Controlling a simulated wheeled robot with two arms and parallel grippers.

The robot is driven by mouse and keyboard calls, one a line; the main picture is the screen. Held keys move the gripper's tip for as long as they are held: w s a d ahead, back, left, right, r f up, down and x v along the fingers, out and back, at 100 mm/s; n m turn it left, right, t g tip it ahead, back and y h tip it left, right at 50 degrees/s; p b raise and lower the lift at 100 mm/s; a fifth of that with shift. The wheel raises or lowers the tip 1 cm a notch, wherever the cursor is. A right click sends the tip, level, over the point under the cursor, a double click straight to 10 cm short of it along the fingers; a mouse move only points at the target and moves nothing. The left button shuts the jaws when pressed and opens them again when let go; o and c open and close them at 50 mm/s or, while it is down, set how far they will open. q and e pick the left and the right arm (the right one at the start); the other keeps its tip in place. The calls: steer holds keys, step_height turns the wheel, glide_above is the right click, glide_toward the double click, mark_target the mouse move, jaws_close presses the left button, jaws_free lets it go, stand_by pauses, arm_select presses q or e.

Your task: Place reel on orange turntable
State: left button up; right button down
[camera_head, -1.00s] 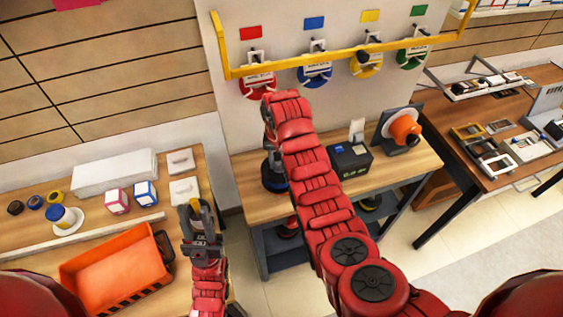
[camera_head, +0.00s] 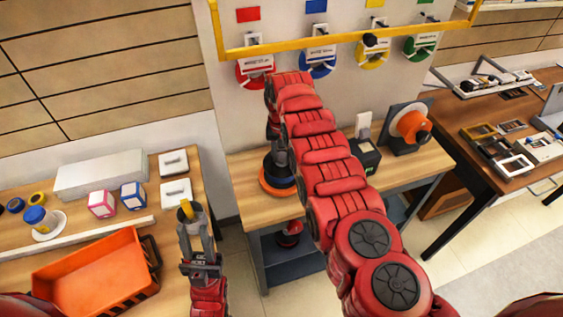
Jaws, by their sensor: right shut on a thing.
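The orange turntable (camera_head: 265,186) is a flat round disc on the left part of the middle bench. A dark blue reel (camera_head: 280,180) is over it, within its rim as seen from here. Whether the reel touches the disc cannot be told. My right gripper (camera_head: 279,164) points down from the bent red arm and is shut on the reel; its fingertips are mostly hidden. My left gripper (camera_head: 195,232) is over the left table's right end, its fingers apart. A grey and yellow item (camera_head: 187,210) shows at its fingertips, but the fingers do not visibly close on it.
A yellow rail (camera_head: 340,40) with red, blue, yellow and green reels hangs above the bench. An orange crate (camera_head: 95,275) is on the left table (camera_head: 170,270).

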steer(key=shift+f, duration=0.15)
steer(key=c, duration=0.5)
jaws_free()
steer(key=shift+c, duration=0.2)
steer(key=shift+r, duration=0.55)
step_height(320, 180, up, 8)
steer(key=b, duration=0.3)
steer(key=shift+r, duration=0.2)
step_height(320, 180, up, 3)
steer(key=shift+f+p, duration=0.1)
steer(key=shift+p, duration=1.05)
